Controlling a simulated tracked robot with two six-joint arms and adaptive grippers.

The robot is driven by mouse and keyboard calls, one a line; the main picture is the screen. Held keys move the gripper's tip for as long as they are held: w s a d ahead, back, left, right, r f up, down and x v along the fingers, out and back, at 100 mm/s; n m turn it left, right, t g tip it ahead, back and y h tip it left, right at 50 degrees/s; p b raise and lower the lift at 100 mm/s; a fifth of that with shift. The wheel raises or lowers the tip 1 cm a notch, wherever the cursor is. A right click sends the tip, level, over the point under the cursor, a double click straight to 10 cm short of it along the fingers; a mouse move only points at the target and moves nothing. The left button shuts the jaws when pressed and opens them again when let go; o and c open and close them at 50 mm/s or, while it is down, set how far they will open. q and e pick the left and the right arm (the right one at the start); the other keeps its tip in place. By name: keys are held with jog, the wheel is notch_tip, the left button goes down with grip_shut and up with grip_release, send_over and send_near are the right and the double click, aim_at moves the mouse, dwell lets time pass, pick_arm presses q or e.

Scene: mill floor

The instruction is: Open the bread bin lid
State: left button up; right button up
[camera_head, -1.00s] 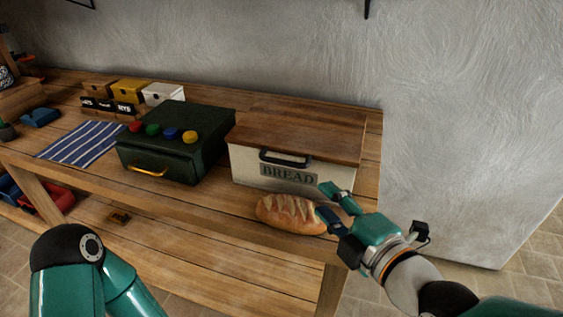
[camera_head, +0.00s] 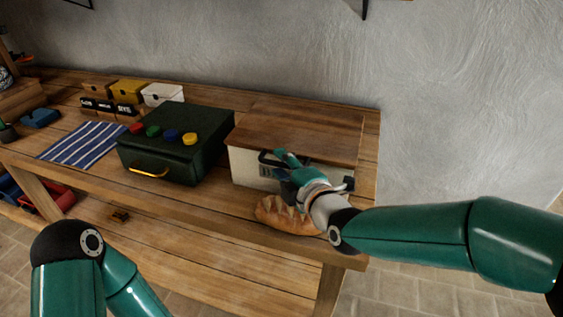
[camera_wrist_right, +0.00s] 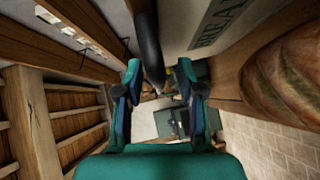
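The bread bin (camera_head: 242,167) is a cream box with a brown wooden lid (camera_head: 300,128), which lies shut on top. Its black handle (camera_head: 265,157) is on the front below the lid, partly hidden by my right gripper (camera_head: 279,163). In the right wrist view the handle (camera_wrist_right: 148,45) reaches between the two open fingertips (camera_wrist_right: 159,72), nearer the left finger. I cannot tell whether they touch. The bin's front label (camera_wrist_right: 218,22) also shows there. Only part of my left arm is in view, not its gripper.
A bread loaf (camera_head: 278,215) lies in front of the bin, just below my right wrist. A dark green box (camera_head: 160,155) with coloured knobs stands left of the bin. A striped cloth (camera_head: 82,143) lies further left. The wall (camera_head: 250,50) rises behind the table.

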jog(key=shift+w+a, duration=0.1)
jog(key=shift+w, duration=0.05)
grip_shut()
dwell(0.4)
